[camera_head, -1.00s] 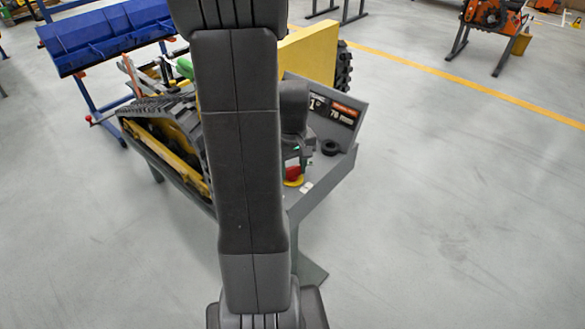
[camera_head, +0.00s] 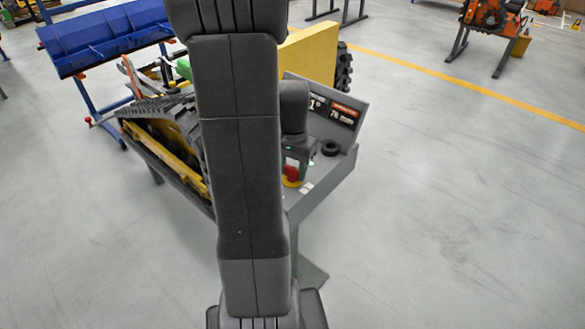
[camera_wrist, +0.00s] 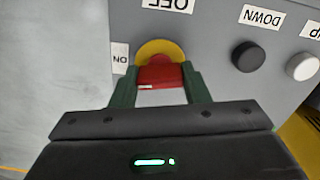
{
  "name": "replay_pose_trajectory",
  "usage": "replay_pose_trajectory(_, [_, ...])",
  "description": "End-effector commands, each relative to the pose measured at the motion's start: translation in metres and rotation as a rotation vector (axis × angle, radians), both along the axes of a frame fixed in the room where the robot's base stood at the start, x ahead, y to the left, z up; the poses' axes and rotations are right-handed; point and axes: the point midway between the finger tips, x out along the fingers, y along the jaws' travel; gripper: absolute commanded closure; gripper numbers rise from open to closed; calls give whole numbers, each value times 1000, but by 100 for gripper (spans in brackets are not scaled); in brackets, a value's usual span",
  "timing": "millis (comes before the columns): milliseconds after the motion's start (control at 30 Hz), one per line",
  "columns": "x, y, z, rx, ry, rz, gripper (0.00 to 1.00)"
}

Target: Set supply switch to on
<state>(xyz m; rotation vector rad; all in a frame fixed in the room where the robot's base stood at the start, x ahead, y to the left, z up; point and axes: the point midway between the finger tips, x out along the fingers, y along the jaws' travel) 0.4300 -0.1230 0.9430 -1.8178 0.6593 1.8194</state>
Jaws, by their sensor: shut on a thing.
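The supply switch is a red knob (camera_wrist: 160,75) on a round yellow plate (camera_wrist: 158,48), on a grey panel. In the wrist view an OFF label (camera_wrist: 168,4) is above it and an ON label (camera_wrist: 119,58) is to its left, both upside down. My gripper (camera_wrist: 160,78) has its green fingers on both sides of the red knob and is shut on it. In the head view the red knob (camera_head: 291,173) shows below my gripper. The far side of the knob is partly hidden, and I cannot tell its setting.
On the same panel, a black button (camera_wrist: 247,56) is by the DOWN label and a white button (camera_wrist: 302,67) lies right of it. A black ring-shaped part (camera_head: 330,148) is near the sign board (camera_head: 335,108). A tracked carrier (camera_head: 165,140) stands left of my arm.

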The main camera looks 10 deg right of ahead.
Motion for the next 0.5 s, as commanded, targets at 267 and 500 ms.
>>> replay_pose_trajectory(267, [1,0,1,-1,-2,-147,81])
replay_pose_trajectory(500, [1,0,1,-1,-2,-203,81])
